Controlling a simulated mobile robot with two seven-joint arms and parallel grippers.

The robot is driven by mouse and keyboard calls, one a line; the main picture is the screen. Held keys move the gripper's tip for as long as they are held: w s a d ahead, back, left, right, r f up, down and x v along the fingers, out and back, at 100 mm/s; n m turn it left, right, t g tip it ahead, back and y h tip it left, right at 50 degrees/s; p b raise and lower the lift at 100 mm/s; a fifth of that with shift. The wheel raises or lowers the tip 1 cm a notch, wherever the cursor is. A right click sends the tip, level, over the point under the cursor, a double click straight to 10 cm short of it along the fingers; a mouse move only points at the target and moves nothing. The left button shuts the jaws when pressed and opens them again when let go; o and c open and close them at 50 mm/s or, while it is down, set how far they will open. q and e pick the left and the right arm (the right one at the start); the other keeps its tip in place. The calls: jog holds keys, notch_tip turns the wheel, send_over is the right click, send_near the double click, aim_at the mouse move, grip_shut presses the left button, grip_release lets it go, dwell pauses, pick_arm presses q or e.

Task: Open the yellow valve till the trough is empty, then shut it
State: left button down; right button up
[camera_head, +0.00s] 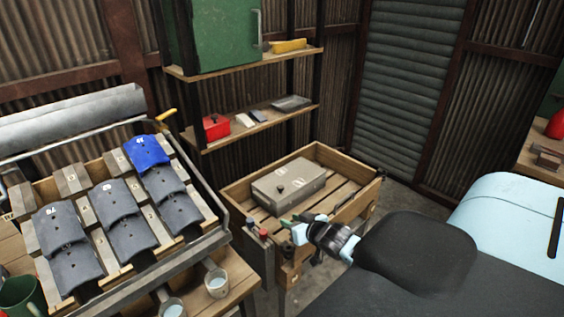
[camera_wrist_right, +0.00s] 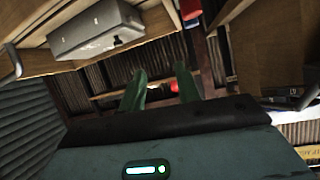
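A yellow lever (camera_head: 166,115), which looks like the valve, shows at the right end of the grey metal trough (camera_head: 75,118) in the head view. The trough lies behind the tile rack; its inside and any water in it cannot be made out. My right gripper (camera_head: 290,226) is by the near edge of the wooden crate, far from the lever. In the right wrist view its two green fingers (camera_wrist_right: 161,84) stand apart with nothing between them. My left gripper is not in view.
A sloped rack holds several grey tiles (camera_head: 118,238) and one blue tile (camera_head: 147,151). Cups (camera_head: 217,283) stand below it, with a green mug (camera_head: 22,295) at left. The wooden crate (camera_head: 238,190) holds a grey box (camera_head: 288,187). Shelves (camera_head: 262,128) stand behind.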

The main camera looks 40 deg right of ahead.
jog(key=s+a+f+n+g+y, duration=0.1)
jog(key=s+a+f+n, duration=0.1)
jog(key=s+a+f, duration=0.45)
jog(key=s+a+f+n+g+y, duration=0.1)
jog(key=s+a+f+n+g, duration=0.15)
jog(key=s, duration=0.75)
jog(key=s+a+f+n+g+y, duration=0.1)
jog(key=s+a+f+n, duration=0.2)
jog(key=s+a, duration=0.35)
jog(key=s+a+m, duration=0.3)
jog(key=s+a, duration=0.3)
jog(key=a, duration=0.4)
jog(key=shift+s+a+f, duration=0.2)
jog(key=shift+s+f, duration=0.05)
jog(key=shift+f, duration=0.05)
jog(key=shift+d+t, duration=0.1)
jog(key=shift+t, duration=0.15)
